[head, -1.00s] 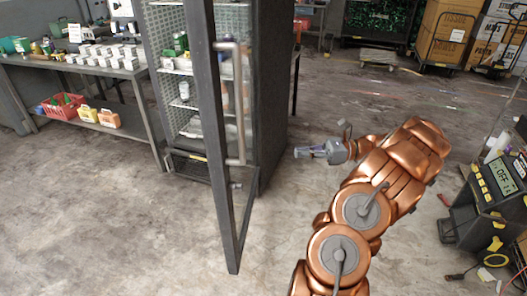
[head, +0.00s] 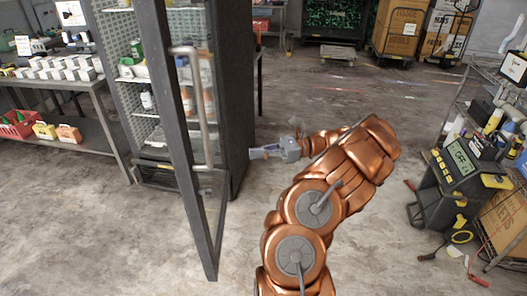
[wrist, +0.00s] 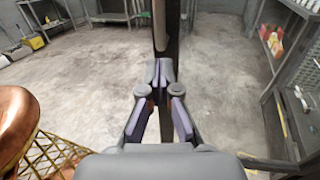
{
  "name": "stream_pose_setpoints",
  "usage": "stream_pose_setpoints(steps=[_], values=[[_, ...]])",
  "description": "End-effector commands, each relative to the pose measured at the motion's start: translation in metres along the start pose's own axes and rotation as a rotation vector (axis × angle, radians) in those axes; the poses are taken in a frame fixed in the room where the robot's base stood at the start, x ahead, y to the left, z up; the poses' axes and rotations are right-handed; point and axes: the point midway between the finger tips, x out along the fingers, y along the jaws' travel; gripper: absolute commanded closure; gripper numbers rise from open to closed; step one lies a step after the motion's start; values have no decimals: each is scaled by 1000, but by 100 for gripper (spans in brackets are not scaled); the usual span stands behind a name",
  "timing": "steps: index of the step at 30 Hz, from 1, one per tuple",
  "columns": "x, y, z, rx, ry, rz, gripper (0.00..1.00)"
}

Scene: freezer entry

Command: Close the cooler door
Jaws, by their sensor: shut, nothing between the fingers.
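The cooler (head: 233,110) is a tall dark cabinet with bottles and boxes on its shelves, left of centre in the head view. Its glass door stands open, swung toward me; the dark door frame (head: 183,130) has a long grey vertical handle (head: 203,110). My gripper (head: 253,153) is to the right of the door in the head view, at about the height of the handle's lower end. In the wrist view, the fingers of my gripper (wrist: 161,68) are shut and empty, pointing at a dark upright strip, the door frame (wrist: 173,30). Whether they touch it cannot be told.
A bench (head: 103,95) with white boxes stands left of the cooler, with a red basket (head: 17,124) on its lower shelf. The floor before the door and behind my arm is clear.

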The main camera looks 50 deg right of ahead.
Motion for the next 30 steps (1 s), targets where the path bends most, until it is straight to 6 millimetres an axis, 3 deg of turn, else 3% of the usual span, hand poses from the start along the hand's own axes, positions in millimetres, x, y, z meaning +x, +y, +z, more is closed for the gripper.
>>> stream_pose_setpoints(steps=[18,30], values=[[90,1,3,2,-1,4,100],[104,0,0,-1,1,1,100]])
